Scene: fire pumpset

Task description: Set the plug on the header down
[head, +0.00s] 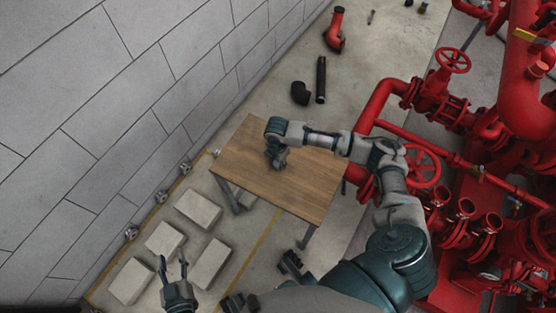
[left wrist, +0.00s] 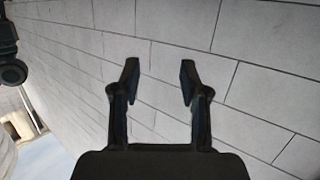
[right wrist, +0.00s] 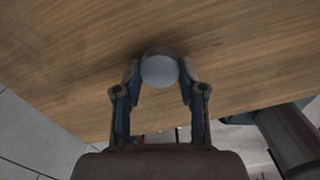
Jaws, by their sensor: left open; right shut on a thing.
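The plug (right wrist: 159,68) shows in the right wrist view as a pale grey round piece between the fingertips of my right gripper (right wrist: 159,80). That gripper is shut on it, over the wooden table top (right wrist: 240,60). A dark shadow lies on the wood around the plug; whether it touches the wood I cannot tell. In the head view my right gripper (head: 277,158) is over the left part of the table (head: 310,192), and its own wrist hides the plug. My left gripper (head: 175,266) is open and empty, low at the left; its fingers (left wrist: 159,80) face the block wall.
Red pipework (head: 480,120) with valves and handwheels fills the right side. A red elbow (head: 335,30), a black pipe (head: 321,80) and a black elbow (head: 300,93) lie on the floor behind the table. Pale blocks (head: 198,211) lie left of it, near the grey wall (head: 120,100). The table's right part is clear.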

